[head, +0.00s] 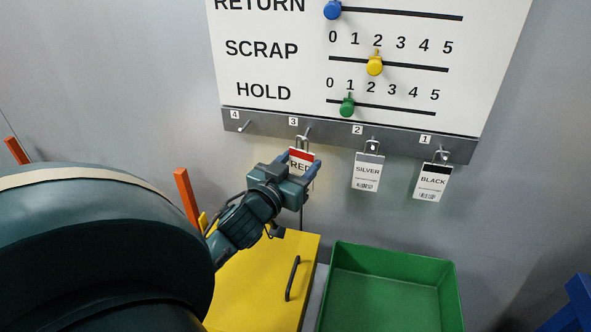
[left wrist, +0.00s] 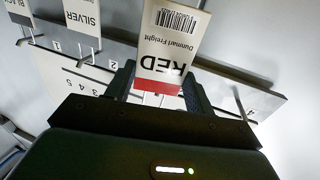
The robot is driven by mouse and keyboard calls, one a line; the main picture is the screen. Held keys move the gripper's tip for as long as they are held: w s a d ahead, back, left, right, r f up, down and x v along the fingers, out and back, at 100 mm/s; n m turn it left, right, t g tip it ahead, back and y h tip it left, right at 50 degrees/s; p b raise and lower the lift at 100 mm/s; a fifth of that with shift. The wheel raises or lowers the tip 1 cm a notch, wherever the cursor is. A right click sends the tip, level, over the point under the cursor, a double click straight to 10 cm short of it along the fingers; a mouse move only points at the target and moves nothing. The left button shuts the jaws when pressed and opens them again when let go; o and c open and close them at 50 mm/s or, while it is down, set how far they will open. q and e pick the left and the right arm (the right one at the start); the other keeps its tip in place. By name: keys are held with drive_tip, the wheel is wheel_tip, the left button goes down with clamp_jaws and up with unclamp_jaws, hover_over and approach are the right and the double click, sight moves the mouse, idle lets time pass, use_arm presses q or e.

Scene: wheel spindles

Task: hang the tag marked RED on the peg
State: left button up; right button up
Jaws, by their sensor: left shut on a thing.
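The RED tag (head: 302,162) is a white card with a red band and a wire loop at its top. My left gripper (head: 300,172) is shut on it, just below peg 3 (head: 307,131). The loop is right at peg 3; I cannot tell whether it is around the peg or in front of it. In the left wrist view the tag (left wrist: 170,45) stands upside down between the fingers (left wrist: 157,88), its loop end hidden low down. The SILVER tag (head: 367,171) hangs on peg 2 and the BLACK tag (head: 432,181) on peg 1. My right gripper is not in view.
Peg 4 (head: 244,126) is bare on the grey rail (head: 270,126). Above it is a white board (head: 270,65) with blue, yellow and green sliders. Below are a yellow lid (head: 262,285) with a black handle and an open green bin (head: 385,285). A blue object (head: 578,300) is at lower right.

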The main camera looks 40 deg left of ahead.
use_arm(q)
drive_tip(key=shift+w+a+f+b, duration=0.1)
drive_tip(key=shift+w+a+b, duration=0.25)
drive_tip(key=shift+w, duration=0.35)
drive_tip(key=shift+w+a+f+b, duration=0.1)
drive_tip(key=shift+w+a, duration=0.3)
drive_tip(key=shift+w, duration=0.3)
drive_tip(key=shift+w+a+f, duration=0.3)
drive_tip(key=shift+w+a, duration=0.05)
drive_tip(key=shift+w, duration=0.2)
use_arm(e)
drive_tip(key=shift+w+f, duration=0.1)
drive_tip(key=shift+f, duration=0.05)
use_arm(q)
drive_tip(key=shift+f, duration=0.1)
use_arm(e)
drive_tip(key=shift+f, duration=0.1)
use_arm(q)
drive_tip(key=o, duration=1)
drive_tip(key=shift+o, duration=0.2)
drive_tip(key=v, duration=1.3)
drive_tip(key=shift+b, duration=0.45)
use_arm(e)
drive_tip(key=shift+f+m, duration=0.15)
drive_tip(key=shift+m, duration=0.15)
